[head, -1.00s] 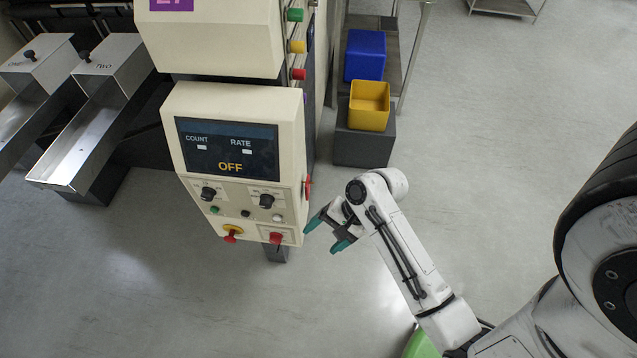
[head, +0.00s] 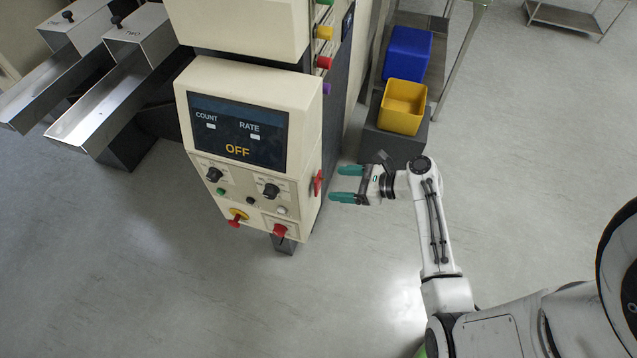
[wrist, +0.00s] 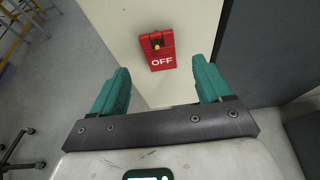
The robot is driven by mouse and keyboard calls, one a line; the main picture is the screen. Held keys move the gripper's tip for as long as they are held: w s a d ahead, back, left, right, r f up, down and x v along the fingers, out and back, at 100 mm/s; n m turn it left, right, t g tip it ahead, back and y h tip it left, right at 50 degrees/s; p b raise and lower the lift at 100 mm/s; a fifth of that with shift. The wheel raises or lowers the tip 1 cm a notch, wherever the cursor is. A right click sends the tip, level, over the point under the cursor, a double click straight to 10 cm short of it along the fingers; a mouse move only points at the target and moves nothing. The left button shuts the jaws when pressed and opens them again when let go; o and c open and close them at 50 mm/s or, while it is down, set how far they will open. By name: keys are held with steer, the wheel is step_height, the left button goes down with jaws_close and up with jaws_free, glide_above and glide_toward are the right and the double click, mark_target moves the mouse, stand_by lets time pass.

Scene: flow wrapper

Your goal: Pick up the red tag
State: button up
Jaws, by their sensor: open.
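I cannot tell whether this plate is the red tag; no other tag is clear. My gripper (head: 340,184) is open and empty, its teal fingers pointing left at the cabinet side, just right of the plate. In the wrist view my gripper (wrist: 162,76) has the plate between and beyond its fingertips, apart from them.
A yellow bin (head: 402,106) on a dark block and a blue bin (head: 407,54) stand behind my gripper. The floor to the right is open.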

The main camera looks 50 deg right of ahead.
mark_target(319, 182)
steer(key=x, duration=0.5)
steer(key=shift+w+r, duration=0.1)
steer(key=shift+w, duration=0.1)
steer(key=c, duration=1.2)
steer(key=shift+r, duration=0.1)
